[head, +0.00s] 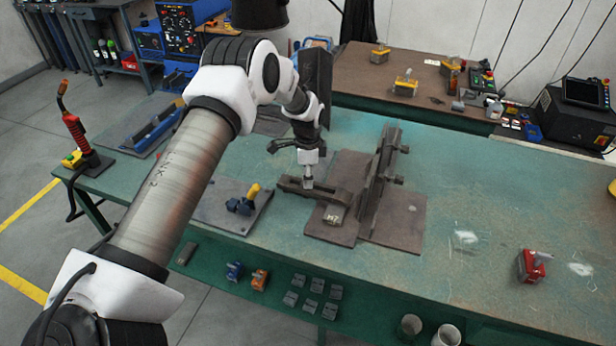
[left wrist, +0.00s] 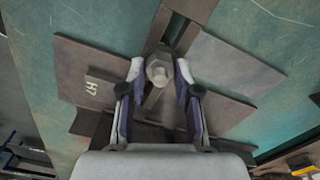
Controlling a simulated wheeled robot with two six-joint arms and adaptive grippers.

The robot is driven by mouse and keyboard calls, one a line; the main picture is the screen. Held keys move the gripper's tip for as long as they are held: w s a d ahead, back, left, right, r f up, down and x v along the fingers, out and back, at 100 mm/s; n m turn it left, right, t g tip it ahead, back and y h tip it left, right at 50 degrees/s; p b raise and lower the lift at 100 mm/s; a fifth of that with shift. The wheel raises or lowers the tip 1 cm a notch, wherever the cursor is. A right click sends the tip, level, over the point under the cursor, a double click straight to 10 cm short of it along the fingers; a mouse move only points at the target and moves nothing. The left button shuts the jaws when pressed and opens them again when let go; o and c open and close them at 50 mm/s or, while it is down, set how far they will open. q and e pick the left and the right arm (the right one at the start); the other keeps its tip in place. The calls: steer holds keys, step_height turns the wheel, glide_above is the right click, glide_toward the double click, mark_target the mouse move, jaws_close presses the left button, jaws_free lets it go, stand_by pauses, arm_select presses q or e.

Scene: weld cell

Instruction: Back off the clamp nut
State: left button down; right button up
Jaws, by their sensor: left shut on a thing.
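The clamp nut (left wrist: 159,70) is a grey hex nut with a rounded top, seen from above in the left wrist view. My left gripper (left wrist: 160,82) has one finger on each side of it and is shut on it. In the head view my left gripper (head: 308,184) points down at the dark strap clamp (head: 328,191) on the green table. The nut itself is hidden by the fingers there. The clamp lies over a brown steel plate (head: 331,232) with an "H7" tag (head: 336,214). My right gripper is in neither view.
An upright dark steel plate with brackets (head: 376,180) stands just right of the clamp. A grey plate with a yellow-handled tool (head: 243,204) lies to the left. A red magnet-like block (head: 533,265) sits at the right. The green table (head: 480,190) is mostly clear there.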

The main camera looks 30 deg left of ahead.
arm_select(q)
steer(key=n, duration=0.4)
steer(key=shift+s+f+n, duration=0.2)
steer(key=shift+f+n, duration=0.1)
steer(key=shift+n, duration=0.1)
steer(key=n, duration=0.4)
steer(key=shift+a+p, duration=0.1)
steer(key=shift+p, duration=0.2)
steer(key=n, duration=0.5)
steer(key=shift+p, duration=0.3)
steer(key=n, duration=0.4)
steer(key=shift+n+p, duration=0.3)
steer(key=shift+p, duration=0.1)
steer(key=n+p, duration=0.1)
steer(key=n, duration=0.3)
steer(key=shift+r+n, duration=0.1)
steer(key=shift+n, duration=0.2)
steer(key=n+p, duration=0.1)
steer(key=n, duration=0.3)
steer(key=shift+a, duration=0.1)
steer(key=n+p, duration=0.1)
steer(key=n, duration=0.3)
steer(key=shift+n, duration=0.4)
steer(key=shift+n+p, duration=0.35)
steer(key=shift+n, duration=1.55)
